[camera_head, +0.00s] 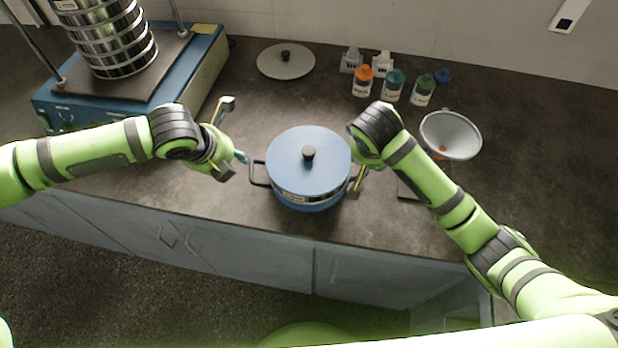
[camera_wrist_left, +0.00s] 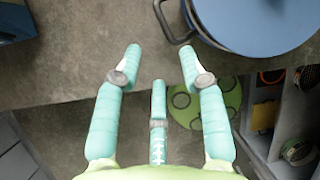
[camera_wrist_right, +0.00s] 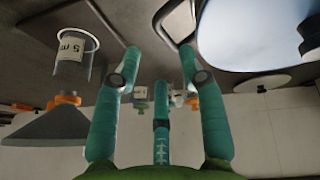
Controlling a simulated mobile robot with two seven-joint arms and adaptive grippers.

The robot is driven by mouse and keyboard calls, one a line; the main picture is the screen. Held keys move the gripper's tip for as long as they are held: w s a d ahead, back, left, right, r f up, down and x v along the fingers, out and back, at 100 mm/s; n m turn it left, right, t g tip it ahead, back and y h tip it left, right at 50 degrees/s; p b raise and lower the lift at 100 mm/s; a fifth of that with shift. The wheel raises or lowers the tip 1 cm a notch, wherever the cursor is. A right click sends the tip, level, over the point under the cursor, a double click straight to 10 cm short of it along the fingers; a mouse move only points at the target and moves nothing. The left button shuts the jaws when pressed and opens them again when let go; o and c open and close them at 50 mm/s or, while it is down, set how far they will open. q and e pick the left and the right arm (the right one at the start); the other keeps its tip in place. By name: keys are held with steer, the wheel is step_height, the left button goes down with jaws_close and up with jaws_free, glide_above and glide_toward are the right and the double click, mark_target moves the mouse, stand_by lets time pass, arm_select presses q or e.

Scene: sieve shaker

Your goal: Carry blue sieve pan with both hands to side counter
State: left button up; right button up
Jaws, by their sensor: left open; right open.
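The blue sieve pan (camera_head: 300,170) stands on the dark counter, with a blue lid, a black knob and a dark loop handle (camera_head: 258,173) on its left side. My left gripper (camera_head: 240,157) is open and empty just left of that handle. In the left wrist view the pan (camera_wrist_left: 255,22) is at the top right, with the handle (camera_wrist_left: 172,22) close ahead of the fingertips. My right gripper (camera_head: 362,178) is at the pan's right side, partly hidden by its own arm. In the right wrist view its fingers (camera_wrist_right: 158,50) are open, with the right handle (camera_wrist_right: 180,22) near the fingertips.
A sieve shaker (camera_head: 130,85) with a metal sieve stack stands at the back left. A grey lid (camera_head: 286,62) lies behind the pan. Several bottles, such as the orange-capped one (camera_head: 362,82), stand at the back right. A grey funnel (camera_head: 450,136) is on the right.

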steer(key=shift+v, duration=1.75)
